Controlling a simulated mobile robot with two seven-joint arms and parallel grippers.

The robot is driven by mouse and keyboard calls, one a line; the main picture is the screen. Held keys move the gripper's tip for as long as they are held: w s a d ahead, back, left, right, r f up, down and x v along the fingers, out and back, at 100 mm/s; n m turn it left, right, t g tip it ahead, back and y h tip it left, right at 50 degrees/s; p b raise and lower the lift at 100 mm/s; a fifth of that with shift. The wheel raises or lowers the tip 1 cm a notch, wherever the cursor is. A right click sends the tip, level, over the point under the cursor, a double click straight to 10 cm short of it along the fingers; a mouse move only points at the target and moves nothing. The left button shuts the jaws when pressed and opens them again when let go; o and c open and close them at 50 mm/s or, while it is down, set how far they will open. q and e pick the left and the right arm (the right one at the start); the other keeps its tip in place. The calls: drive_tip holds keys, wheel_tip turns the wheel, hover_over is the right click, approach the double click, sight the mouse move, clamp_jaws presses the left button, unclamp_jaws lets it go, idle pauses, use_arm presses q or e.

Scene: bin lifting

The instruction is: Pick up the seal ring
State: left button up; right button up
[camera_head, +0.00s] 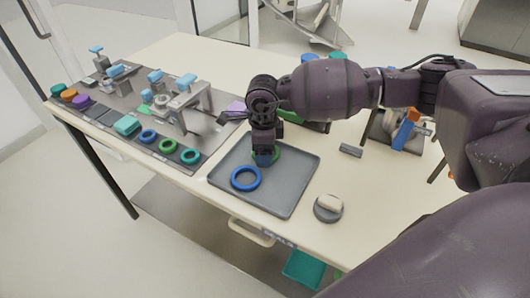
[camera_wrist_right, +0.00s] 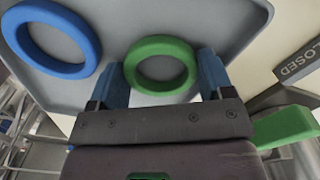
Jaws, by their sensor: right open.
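A green seal ring (camera_head: 276,155) lies in the grey tray (camera_head: 292,188), partly hidden by my right gripper (camera_head: 264,160) in the head view. In the right wrist view the green ring (camera_wrist_right: 160,44) lies between the two blue fingertips of the right gripper (camera_wrist_right: 162,76). The gripper is open, with one finger on each side of the ring; contact cannot be told. A blue seal ring (camera_head: 245,187) lies in the tray nearer the front left corner. It also shows at the upper left of the right wrist view (camera_wrist_right: 62,71). My left gripper is not in view.
A dark board (camera_head: 110,133) to the left of the tray holds fixtures and several coloured rings. A round grey dish (camera_head: 328,214) with a pale piece stands right of the tray. A small grey block (camera_head: 351,150) lies behind it. A green item (camera_wrist_right: 285,125) is near the gripper.

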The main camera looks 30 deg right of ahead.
drive_tip(key=c, duration=0.5)
drive_tip(key=shift+r, duration=0.1)
